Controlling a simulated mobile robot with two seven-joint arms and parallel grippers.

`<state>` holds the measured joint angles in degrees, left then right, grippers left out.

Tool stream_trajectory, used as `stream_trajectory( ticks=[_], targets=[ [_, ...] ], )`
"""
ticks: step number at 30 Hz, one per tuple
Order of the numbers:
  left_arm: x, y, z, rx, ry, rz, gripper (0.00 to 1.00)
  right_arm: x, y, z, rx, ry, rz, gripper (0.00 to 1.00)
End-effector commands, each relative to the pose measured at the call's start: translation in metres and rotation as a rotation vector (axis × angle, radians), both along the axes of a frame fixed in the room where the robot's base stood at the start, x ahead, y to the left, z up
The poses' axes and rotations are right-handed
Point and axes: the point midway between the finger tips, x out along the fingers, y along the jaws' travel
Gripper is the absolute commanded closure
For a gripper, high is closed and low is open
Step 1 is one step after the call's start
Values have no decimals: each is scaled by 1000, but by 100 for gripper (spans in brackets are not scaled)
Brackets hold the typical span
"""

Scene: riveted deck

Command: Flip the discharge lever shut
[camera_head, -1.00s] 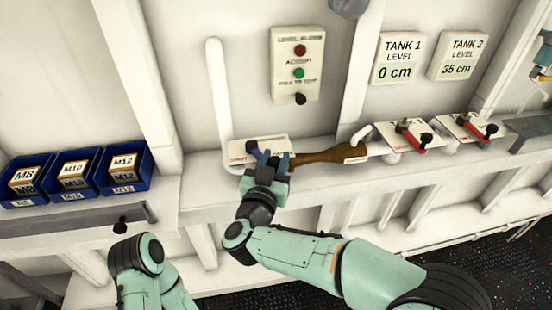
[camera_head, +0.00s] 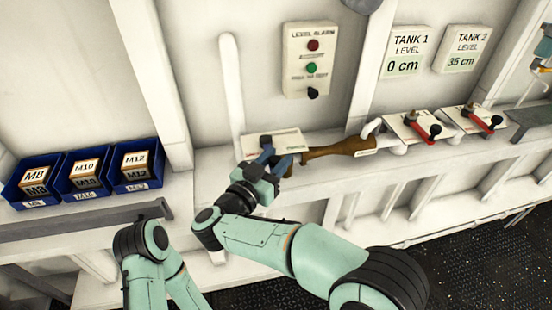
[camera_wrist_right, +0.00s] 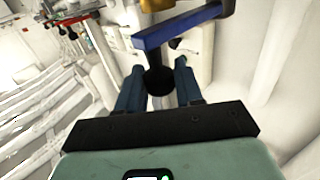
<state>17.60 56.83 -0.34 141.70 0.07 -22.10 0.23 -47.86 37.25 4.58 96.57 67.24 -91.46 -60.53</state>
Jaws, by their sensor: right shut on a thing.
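The discharge lever is a blue bar (camera_wrist_right: 190,27) with a black knob (camera_wrist_right: 160,80), close up in the right wrist view. It turns on a pale plate (camera_head: 290,137) on the ledge, below the level alarm box. My right gripper (camera_head: 276,160) reaches this plate from the front. Its two blue fingers stand either side of the black knob, and it is shut on the lever there. In the head view the fingers hide much of the lever. My left arm shows at the bottom, but its gripper is out of view.
A brown pipe piece (camera_head: 340,148) runs right from the plate. Two red-handled valves (camera_head: 420,128) (camera_head: 478,119) sit farther right. Blue bins (camera_head: 85,180) stand at the left. A white upright pipe (camera_head: 230,80) rises behind the plate. The level alarm box (camera_head: 312,60) hangs above.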

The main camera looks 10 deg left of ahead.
Motion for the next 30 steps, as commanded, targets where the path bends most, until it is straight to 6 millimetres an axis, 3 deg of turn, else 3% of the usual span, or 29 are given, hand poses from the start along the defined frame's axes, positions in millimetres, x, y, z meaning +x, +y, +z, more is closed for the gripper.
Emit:
stream_trajectory(
  ticks=[11, 12, 13, 23, 30],
  targets=[
    [0, 0, 0, 0, 0, 0, 100, -1, 2, 1, 7, -4, 0, 100],
    [0, 0, 0, 0, 0, 0, 100, -1, 2, 1, 6, -4, 0, 52],
    [0, 0, 0, 0, 0, 0, 100, -1, 2, 1, 6, -4, 0, 46],
    [-1, 0, -1, 0, 1, 0, 100, -2, 2, 1, 4, -2, -1, 46],
    [-10, 0, -13, 1, 11, 0, 100, -34, 19, -2, 5, -1, 4, 46]
  ],
)
